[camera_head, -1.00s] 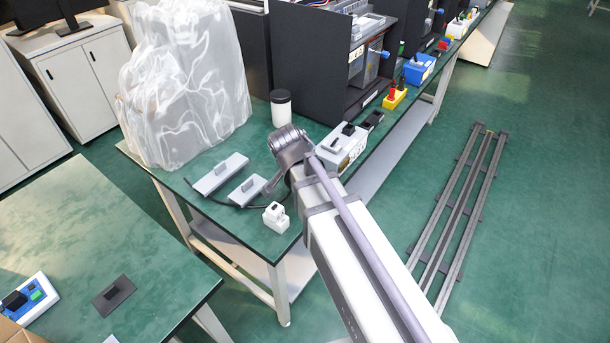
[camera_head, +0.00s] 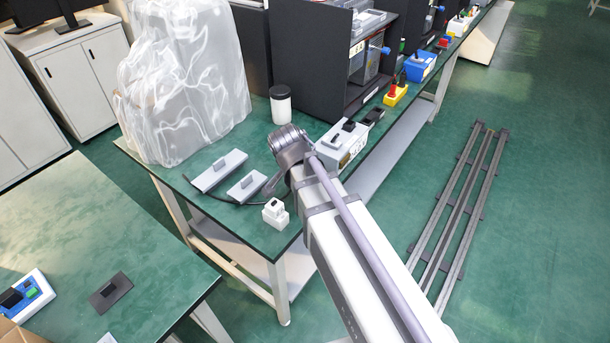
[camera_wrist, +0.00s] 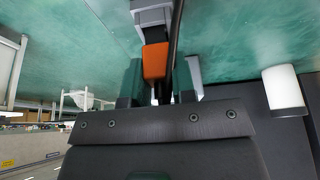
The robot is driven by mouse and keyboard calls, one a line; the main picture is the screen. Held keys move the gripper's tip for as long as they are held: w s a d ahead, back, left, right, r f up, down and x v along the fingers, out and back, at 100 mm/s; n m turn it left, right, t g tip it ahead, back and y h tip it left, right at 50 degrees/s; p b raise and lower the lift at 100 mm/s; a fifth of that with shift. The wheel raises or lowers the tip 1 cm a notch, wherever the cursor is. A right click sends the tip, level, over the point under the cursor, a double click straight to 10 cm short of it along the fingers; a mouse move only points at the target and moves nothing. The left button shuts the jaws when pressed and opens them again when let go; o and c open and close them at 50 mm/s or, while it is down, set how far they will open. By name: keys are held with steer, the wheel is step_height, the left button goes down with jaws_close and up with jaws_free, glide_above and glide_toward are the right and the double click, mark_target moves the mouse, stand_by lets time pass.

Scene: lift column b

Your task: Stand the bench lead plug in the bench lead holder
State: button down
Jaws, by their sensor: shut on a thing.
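My gripper (camera_wrist: 163,62) shows in the wrist view, with its two fingers on either side of an orange piece (camera_wrist: 155,60), which I take to be the bench lead plug, and it is shut on it. A grey block (camera_wrist: 152,14) lies right at the far end of the orange piece; I cannot tell whether they touch or whether this block is the holder. A black lead (camera_wrist: 177,28) runs beside them. In the head view my arm hides the fingers and the plug. Two grey plates with raised blocks, one larger (camera_head: 218,170) and one smaller (camera_head: 246,188), lie on the green bench.
A white block (camera_head: 275,213) stands near the bench's front edge. A white jar (camera_head: 281,106), a plastic-covered object (camera_head: 180,85) and a grey box (camera_head: 343,143) stand around the arm. A second table (camera_head: 90,235) is at lower left.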

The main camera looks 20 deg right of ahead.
steer(key=shift+f+b, duration=0.55)
steer(key=shift+f, duration=0.05)
steer(key=c, duration=0.9)
jaws_free()
steer(key=shift+o, duration=0.2)
steer(key=shift+r, duration=0.15)
steer(key=p+v, duration=1)
steer(key=shift+r, duration=0.3)
steer(key=shift+a, duration=0.1)
